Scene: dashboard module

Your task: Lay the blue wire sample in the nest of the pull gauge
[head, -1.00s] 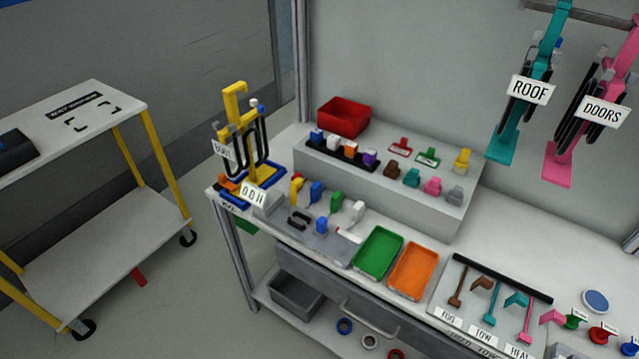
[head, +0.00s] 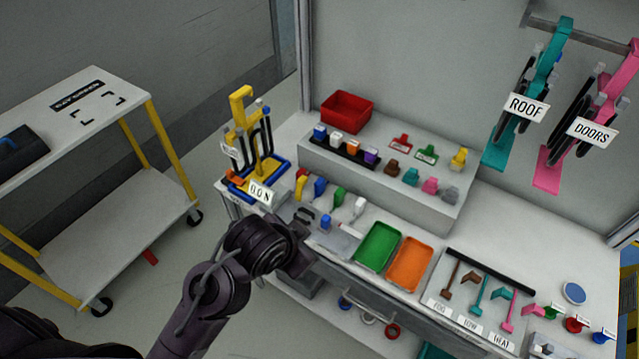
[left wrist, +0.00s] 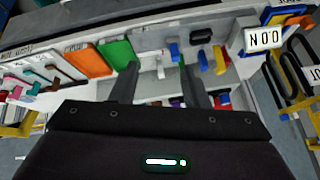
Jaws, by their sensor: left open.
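I cannot tell for sure which piece is the blue wire sample. A small blue piece (head: 325,222) sits on a grey plate (head: 340,241) beside a dark U-shaped clamp (head: 303,214); whether this plate is the pull gauge is unclear. Another blue piece (head: 320,187) stands in the row behind. In the left wrist view, the blue piece on the plate (left wrist: 174,52) shows between and beyond the fingers, and the other blue piece (left wrist: 203,60) is further right. My left gripper (left wrist: 160,82) is open and empty, at the bench's front edge. My right gripper is out of view.
A green tray (head: 378,246) and an orange tray (head: 409,262) lie right of the plate. A yellow stand (head: 243,135) with dark loops rises at the bench's left end. Yellow (head: 301,187), green (head: 339,197) and white pieces line the row. A cart (head: 105,105) stands left.

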